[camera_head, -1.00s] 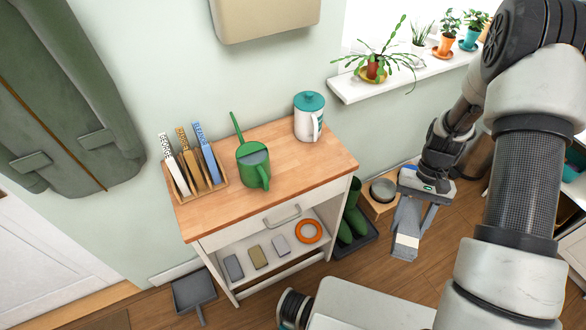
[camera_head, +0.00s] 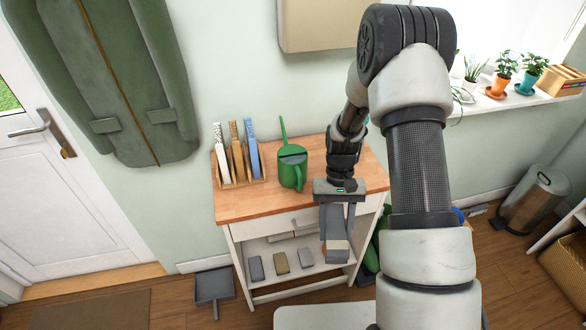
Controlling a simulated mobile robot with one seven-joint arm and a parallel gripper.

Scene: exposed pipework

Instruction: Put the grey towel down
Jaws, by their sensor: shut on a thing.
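My gripper (camera_head: 338,238) points down in front of the right front part of the wooden-topped cart (camera_head: 245,207). It is shut on the grey towel (camera_head: 333,222), which hangs between the fingers as a flat grey piece. In the picture the towel overlaps the drawer front and the open lower shelf (camera_head: 268,247). I cannot tell how far it is from the cart. My arm hides the right part of the cart top.
A green watering can (camera_head: 292,170) and a rack of books (camera_head: 238,165) stand on the cart top. A dustpan (camera_head: 214,286) lies on the floor at left. A bin (camera_head: 535,197) stands at right.

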